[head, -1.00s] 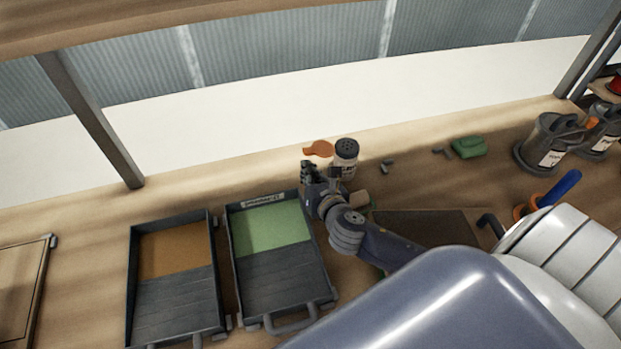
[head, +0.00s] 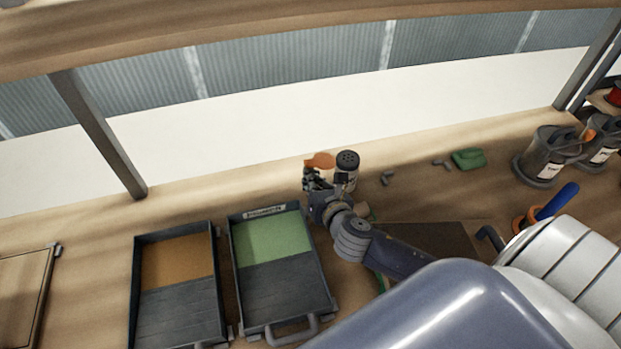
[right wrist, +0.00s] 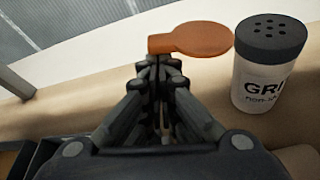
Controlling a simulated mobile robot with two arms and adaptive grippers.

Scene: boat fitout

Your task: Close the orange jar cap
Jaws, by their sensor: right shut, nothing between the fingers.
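The orange cap (head: 321,160) is a flat rounded disc with a narrower tab on its left. It also shows in the right wrist view (right wrist: 203,39), just left of the jar's top; I cannot tell whether it is joined to the jar. The white jar (right wrist: 258,84) stands upright with a dark top with holes and dark lettering; it also shows in the head view (head: 347,184). My right gripper (right wrist: 158,62) is shut and empty, its fingertips at the near side of the tab; I cannot tell if they touch. It also shows in the head view (head: 310,176). My left gripper is not seen.
Two dark trays, one with an orange-brown panel (head: 177,261) and one with a green panel (head: 273,241), lie left of my right arm. Dark jugs (head: 545,157) stand farther right.

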